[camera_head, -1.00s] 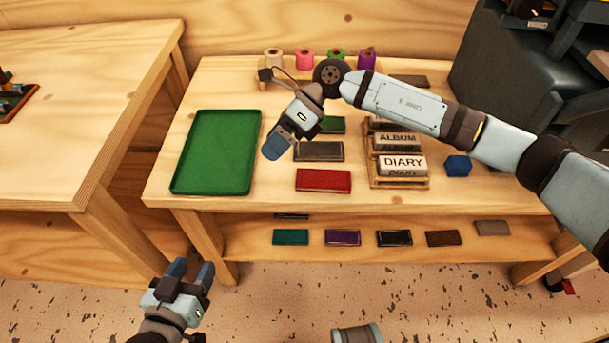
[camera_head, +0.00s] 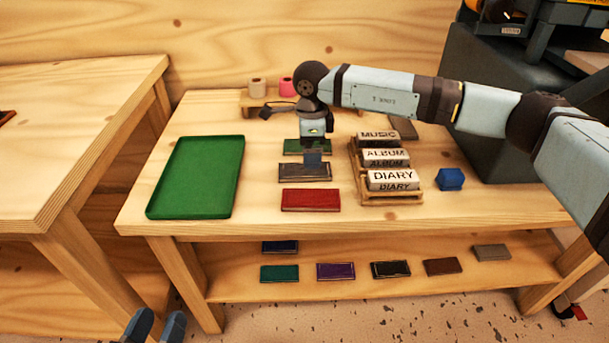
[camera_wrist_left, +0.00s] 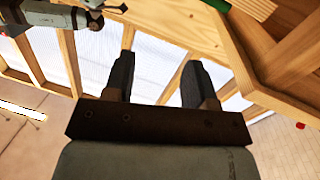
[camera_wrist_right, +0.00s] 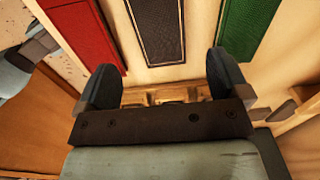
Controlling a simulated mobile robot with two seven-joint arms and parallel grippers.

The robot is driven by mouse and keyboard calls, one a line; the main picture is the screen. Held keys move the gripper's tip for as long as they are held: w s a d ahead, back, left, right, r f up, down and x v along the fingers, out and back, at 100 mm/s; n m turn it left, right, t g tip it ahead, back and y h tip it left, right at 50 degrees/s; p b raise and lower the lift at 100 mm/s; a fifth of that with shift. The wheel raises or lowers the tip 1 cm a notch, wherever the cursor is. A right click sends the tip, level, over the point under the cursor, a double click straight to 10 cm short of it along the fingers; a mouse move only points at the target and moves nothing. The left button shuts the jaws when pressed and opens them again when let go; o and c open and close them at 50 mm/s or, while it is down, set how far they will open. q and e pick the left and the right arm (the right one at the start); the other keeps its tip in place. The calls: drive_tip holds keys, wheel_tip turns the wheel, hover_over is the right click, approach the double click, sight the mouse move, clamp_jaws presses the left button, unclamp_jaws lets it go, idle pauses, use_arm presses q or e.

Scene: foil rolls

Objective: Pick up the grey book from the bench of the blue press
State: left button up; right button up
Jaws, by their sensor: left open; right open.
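A dark grey book (camera_head: 291,172) lies flat on the wooden bench (camera_head: 255,218), between a red book (camera_head: 311,200) and a green book (camera_head: 293,147). My right gripper (camera_head: 313,158) is above it, open and empty, pointing down. In the right wrist view the dark grey book (camera_wrist_right: 158,30) shows ahead of the open fingers (camera_wrist_right: 165,75); they appear apart from it. My left gripper (camera_head: 155,325) is at the bottom edge, off the bench. In the left wrist view its fingers (camera_wrist_left: 158,75) are open and empty.
A green tray (camera_head: 197,178) lies at the left. A wooden rack (camera_head: 391,200) with labelled blocks and a blue block (camera_head: 450,179) stand right of the books. Rolls (camera_head: 257,87) stand at the back. The lower shelf (camera_head: 230,288) holds several books, one grey (camera_head: 491,252).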

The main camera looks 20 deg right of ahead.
sight(305, 172)
drive_tip(key=shift+f, duration=0.9)
wheel_tip(305, 172, down, 4)
drive_tip(key=shift+w+a+f+b, duration=0.1)
drive_tip(key=shift+f+b, duration=0.05)
drive_tip(key=shift+b, duration=0.75)
drive_tip(key=c, duration=1)
use_arm(q)
drive_tip(key=r, duration=0.1)
drive_tip(key=d+r+t+h, duration=0.1)
drive_tip(key=r, duration=0.1)
drive_tip(key=shift+s+r, duration=0.15)
drive_tip(key=shift+r, duration=0.15)
use_arm(e)
drive_tip(key=shift+c, duration=0.2)
drive_tip(key=shift+r, duration=0.2)
